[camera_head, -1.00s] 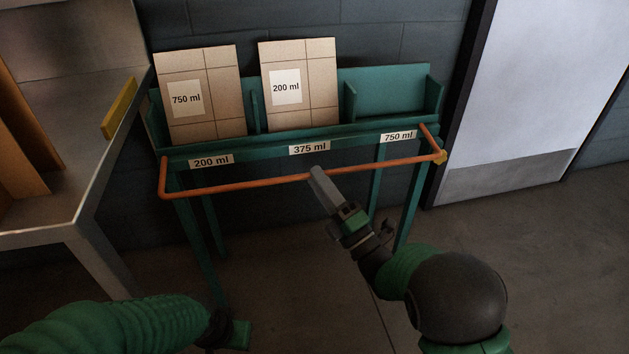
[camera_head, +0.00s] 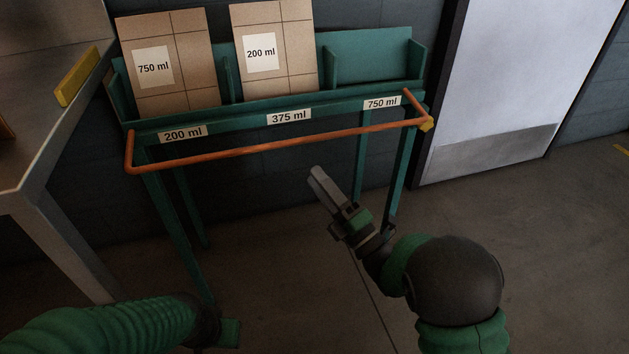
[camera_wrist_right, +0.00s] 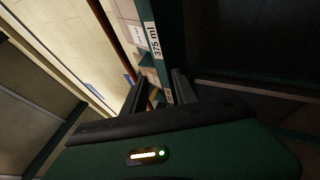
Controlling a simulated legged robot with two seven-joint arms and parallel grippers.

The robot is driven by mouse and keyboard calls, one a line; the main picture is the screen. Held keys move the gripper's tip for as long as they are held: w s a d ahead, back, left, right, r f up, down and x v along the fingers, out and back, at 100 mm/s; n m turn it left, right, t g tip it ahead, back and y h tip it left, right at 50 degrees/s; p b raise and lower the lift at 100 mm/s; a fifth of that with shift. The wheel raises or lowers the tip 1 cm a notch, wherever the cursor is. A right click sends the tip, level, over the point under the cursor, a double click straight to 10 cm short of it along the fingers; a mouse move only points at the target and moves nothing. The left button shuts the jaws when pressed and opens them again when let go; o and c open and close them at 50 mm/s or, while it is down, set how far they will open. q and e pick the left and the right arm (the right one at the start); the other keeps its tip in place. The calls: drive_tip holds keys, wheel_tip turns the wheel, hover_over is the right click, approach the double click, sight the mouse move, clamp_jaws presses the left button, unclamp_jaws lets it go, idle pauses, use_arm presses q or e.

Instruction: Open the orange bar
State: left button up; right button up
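The orange bar (camera_head: 275,148) runs across the front of the green rack (camera_head: 228,112), below its label strip. Its left end bends back to the rack.
Two cartons, marked 750 ml (camera_head: 168,95) and 200 ml (camera_head: 272,80), stand in the rack; its right slot (camera_head: 370,58) is empty. A metal table (camera_head: 50,150) with a yellow block (camera_head: 77,84) stands left. A pale door (camera_head: 515,70) is at right. The floor between is clear.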

drive_tip(key=shift+s+d+f+b, duration=0.15)
drive_tip(key=shift+d+f+b, duration=0.25)
drive_tip(key=shift+f+b, duration=0.35)
drive_tip(key=shift+s+d+f+b, duration=0.15)
drive_tip(key=shift+d+f+b, duration=0.3)
drive_tip(key=shift+f, duration=0.4)
drive_tip(key=b+v, duration=0.2)
drive_tip(key=v, duration=1.5)
drive_tip(key=shift+w, duration=0.15)
